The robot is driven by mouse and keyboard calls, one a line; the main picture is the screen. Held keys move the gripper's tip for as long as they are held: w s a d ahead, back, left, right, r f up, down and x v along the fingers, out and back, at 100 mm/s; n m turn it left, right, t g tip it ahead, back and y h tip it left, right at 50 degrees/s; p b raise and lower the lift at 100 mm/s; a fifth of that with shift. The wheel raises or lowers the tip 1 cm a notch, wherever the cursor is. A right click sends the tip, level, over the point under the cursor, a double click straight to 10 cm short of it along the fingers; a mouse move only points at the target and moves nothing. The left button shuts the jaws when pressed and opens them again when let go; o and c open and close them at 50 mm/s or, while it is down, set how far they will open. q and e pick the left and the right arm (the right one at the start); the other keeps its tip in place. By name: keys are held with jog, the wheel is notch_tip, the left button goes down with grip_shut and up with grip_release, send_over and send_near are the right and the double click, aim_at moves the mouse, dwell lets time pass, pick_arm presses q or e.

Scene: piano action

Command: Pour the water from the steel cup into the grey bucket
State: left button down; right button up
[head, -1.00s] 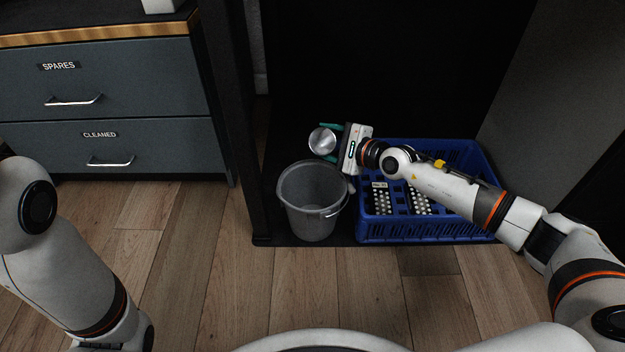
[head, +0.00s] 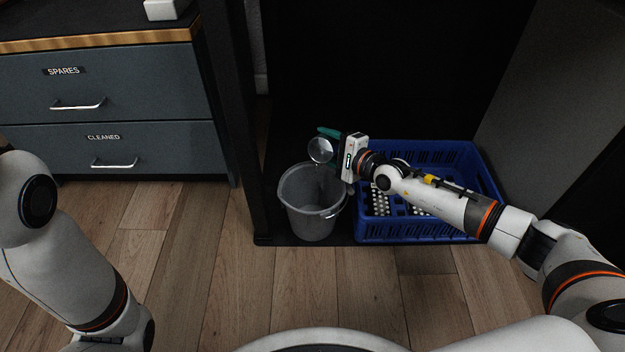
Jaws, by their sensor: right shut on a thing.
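The steel cup (head: 320,150) is held by my right gripper (head: 328,143) above the back rim of the grey bucket. The gripper is shut on it, with its green fingers showing behind the cup. The cup is tilted, and a faint thin streak shows below it towards the bucket; whether this is water is hard to tell. The grey bucket (head: 312,222) stands upright on the black floor panel, its inside dark. My left arm shows at the left, but its gripper is out of view.
A blue crate (head: 420,232) with several white-dotted items stands right of the bucket, under my right arm. A black upright post (head: 240,120) stands left of the bucket. Drawers labelled SPARES and CLEANED (head: 105,150) are at the left. The wooden floor in front is clear.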

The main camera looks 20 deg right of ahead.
jog(key=shift+s+a+r+n+p, duration=0.2)
jog(key=shift+s+n+p, duration=0.1)
jog(key=shift+p, duration=0.1)
jog(key=shift+s+a+r+n+t+p, duration=0.3)
jog(key=shift+s+a+n+p, duration=0.1)
jog(key=shift+p, duration=0.85)
jog(key=shift+f, duration=0.25)
jog(key=shift+s+a+f+n+b, duration=0.1)
jog(key=shift+a+f+n+b, duration=0.05)
jog(key=shift+f+n+b, duration=0.3)
jog(key=shift+r+t, duration=0.2)
jog(key=shift+t, duration=0.1)
jog(key=shift+f+n, duration=0.15)
jog(key=shift+n, duration=0.2)
